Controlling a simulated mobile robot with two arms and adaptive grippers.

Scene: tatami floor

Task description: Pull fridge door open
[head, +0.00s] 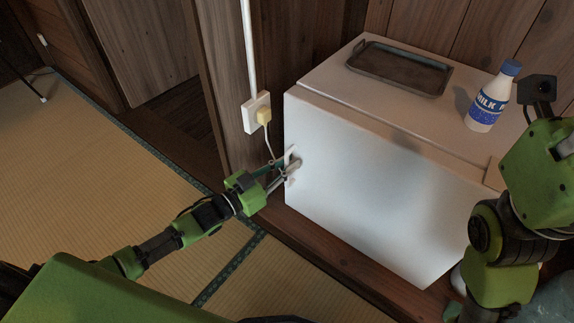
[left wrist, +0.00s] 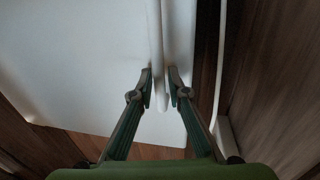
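The small white fridge (head: 380,180) stands against the wooden wall, and its front door looks shut. A small handle (head: 292,163) is at the door's left edge. My left gripper (head: 286,168) is at this handle. In the left wrist view, the white upright handle bar (left wrist: 157,55) runs between the two fingertips of my left gripper (left wrist: 161,88). The fingers are apart, one on each side of the bar, and firm contact cannot be made out. My right arm is at the right edge of the head view, and its fingers are mostly hidden or cut off at the bottom.
A grey tray (head: 375,52) and a milk bottle (head: 489,103) stand on the fridge top. A wall socket with a plug (head: 263,116) and cord is just left of the fridge. Tatami floor (head: 90,160) lies open to the left.

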